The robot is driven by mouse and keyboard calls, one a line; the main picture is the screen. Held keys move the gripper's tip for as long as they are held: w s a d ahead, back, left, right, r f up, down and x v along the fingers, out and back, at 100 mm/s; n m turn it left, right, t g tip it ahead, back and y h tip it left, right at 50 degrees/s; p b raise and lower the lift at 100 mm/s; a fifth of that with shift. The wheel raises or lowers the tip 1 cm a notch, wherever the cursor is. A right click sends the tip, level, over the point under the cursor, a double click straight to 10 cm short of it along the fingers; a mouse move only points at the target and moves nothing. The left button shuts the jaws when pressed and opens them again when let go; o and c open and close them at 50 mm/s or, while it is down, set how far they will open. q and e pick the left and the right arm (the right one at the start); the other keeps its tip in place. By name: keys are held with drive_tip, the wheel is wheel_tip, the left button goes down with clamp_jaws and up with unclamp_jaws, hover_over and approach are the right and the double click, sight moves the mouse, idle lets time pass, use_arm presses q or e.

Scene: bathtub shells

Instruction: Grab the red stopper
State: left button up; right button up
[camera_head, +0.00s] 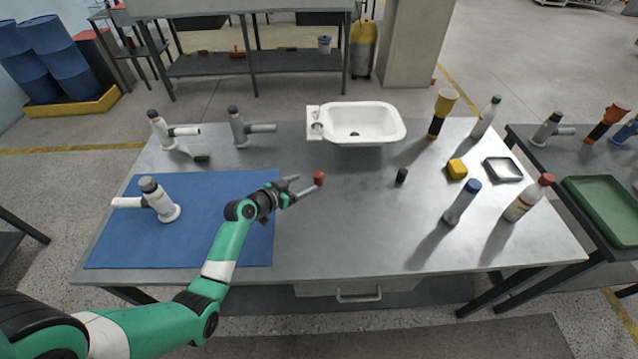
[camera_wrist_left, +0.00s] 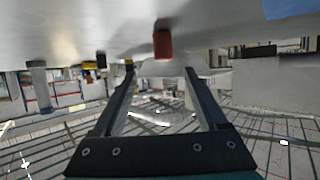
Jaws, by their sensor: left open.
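The red stopper (camera_head: 318,177) is on the grey table near its middle, just beyond the fingertips of my left gripper (camera_head: 306,183). My left gripper is open and empty, its fingers pointing right. In the left wrist view the red stopper (camera_wrist_left: 162,41) appears past the open fingers of the left gripper (camera_wrist_left: 160,72), roughly in line with the gap between them. It is not between the fingers. Whether a fingertip touches it cannot be told. My right gripper is not in view.
A white bathtub shell (camera_head: 375,125) stands behind the stopper. A small dark stopper (camera_head: 401,176) and a yellow block (camera_head: 457,169) are to the right, with several bottles. A blue mat (camera_head: 215,245) lies left under a grey-and-white fitting (camera_head: 160,200). The table front is clear.

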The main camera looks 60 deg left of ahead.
sight(317, 176)
use_arm(q)
drive_tip(key=x, duration=0.2)
drive_tip(key=shift+w+f, duration=0.1)
drive_tip(key=shift+w, duration=0.2)
drive_tip(key=shift+w+a+f+b, duration=0.1)
drive_tip(key=shift+a+f+b, duration=0.05)
drive_tip(key=shift+b, duration=0.25)
drive_tip(key=b+x, duration=0.1)
drive_tip(key=x, duration=0.1)
drive_tip(key=b+x, duration=0.1)
drive_tip(key=x, duration=0.1)
drive_tip(key=shift+a+b, duration=0.3)
drive_tip(key=shift+w+a+f, duration=0.1)
drive_tip(key=shift+w+a, duration=0.05)
drive_tip(key=shift+w, duration=0.15)
drive_tip(key=shift+c, duration=0.2)
clamp_jaws()
